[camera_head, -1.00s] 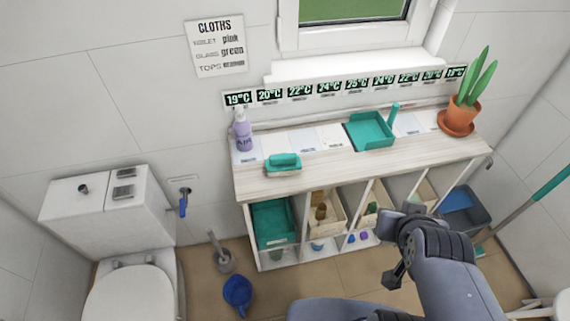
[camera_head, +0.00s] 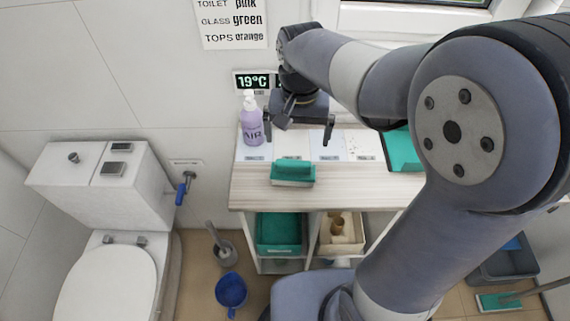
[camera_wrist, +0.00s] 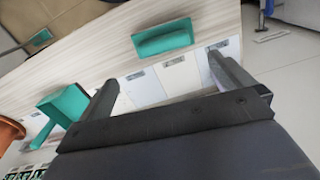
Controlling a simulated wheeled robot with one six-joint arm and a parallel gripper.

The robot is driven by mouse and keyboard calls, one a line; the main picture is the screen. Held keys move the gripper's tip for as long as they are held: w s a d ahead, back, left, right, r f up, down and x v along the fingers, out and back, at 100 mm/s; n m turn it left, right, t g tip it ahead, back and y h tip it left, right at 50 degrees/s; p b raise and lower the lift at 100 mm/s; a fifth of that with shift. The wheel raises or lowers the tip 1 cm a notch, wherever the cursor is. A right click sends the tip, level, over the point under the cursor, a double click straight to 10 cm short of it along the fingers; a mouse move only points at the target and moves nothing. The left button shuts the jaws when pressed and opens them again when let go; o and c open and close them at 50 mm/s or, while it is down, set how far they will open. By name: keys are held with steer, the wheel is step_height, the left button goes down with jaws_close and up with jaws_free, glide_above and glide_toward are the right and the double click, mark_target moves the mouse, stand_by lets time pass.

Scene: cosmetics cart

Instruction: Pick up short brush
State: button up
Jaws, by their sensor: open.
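A short teal block with a pale underside, which looks like the short brush (camera_head: 293,173), lies on the front left of the pale wooden shelf top (camera_head: 258,194). It also shows at the top of the wrist view as the teal brush (camera_wrist: 163,39). My gripper (camera_head: 299,128) is open and empty above the back of the shelf top, behind the brush in the head view and apart from it. In the wrist view my gripper (camera_wrist: 162,76) has its fingers spread, with the brush lying beyond their tips. My arm hides the right part of the shelf.
A lilac pump bottle (camera_head: 251,124) stands close left of my gripper. A teal dustpan (camera_head: 403,152) is partly hidden by my arm and also shows in the wrist view. Below are a teal bin (camera_head: 280,230) and a wooden box (camera_head: 341,233). A toilet (camera_head: 108,280) stands left.

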glide_above(293, 162)
steer(key=f, duration=0.4)
steer(key=shift+d+f, duration=0.3)
steer(key=shift+f, duration=0.1)
steer(key=shift+a+f+p, duration=0.15)
steer(key=shift+f+p, duration=0.15)
steer(key=shift+f, duration=1.15)
steer(key=shift+a+f+p, duration=0.1)
steer(key=shift+f+p, duration=0.15)
steer(key=shift+f, duration=1.2)
steer(key=shift+c, duration=0.2)
steer(key=c, duration=0.9)
